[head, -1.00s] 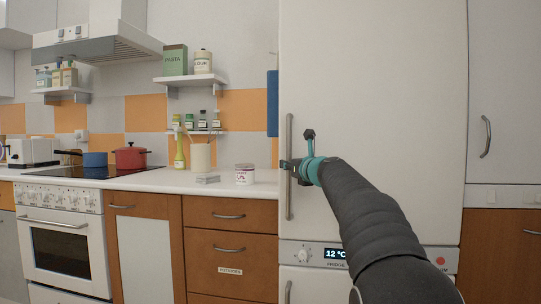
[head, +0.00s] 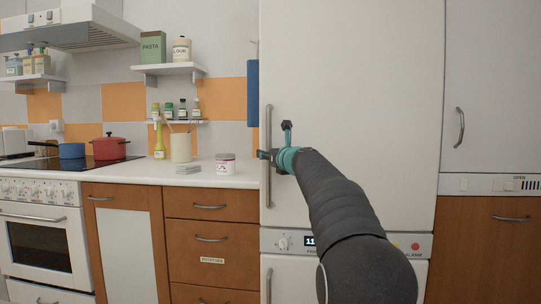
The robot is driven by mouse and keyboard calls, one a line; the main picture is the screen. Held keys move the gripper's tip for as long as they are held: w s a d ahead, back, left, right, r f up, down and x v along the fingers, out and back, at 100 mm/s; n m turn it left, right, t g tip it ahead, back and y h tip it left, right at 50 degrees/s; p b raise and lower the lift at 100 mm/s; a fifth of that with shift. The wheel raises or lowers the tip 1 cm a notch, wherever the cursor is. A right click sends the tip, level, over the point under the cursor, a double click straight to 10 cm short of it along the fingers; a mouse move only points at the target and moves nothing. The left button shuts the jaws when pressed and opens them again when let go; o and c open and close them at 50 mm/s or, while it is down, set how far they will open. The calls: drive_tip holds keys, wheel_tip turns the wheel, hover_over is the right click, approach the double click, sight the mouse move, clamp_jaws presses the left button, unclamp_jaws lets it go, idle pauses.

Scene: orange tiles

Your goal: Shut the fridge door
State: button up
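The fridge door (head: 360,90) is the tall white upper door in the middle of the head view. It looks flush with the control panel (head: 400,243) below it, and I see no gap along its edges. Its long vertical metal handle (head: 268,190) is on the left side. My gripper (head: 267,156) is at the middle of this handle, with its dark fingers overlapping the bar. Whether the fingers are closed around it is too small to tell.
Left of the fridge, a white counter (head: 140,173) holds a red pot (head: 110,147), a blue pot, a utensil holder and a small tub (head: 225,164). Drawers (head: 210,236) and an oven (head: 40,245) are below. Tall cabinets (head: 492,90) stand on the right.

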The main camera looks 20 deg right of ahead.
drive_tip(key=shift+s, duration=0.1)
drive_tip(key=s+d, duration=0.1)
drive_tip(key=s, duration=1)
drive_tip(key=shift+s+d, duration=0.15)
drive_tip(key=shift+s, duration=0.25)
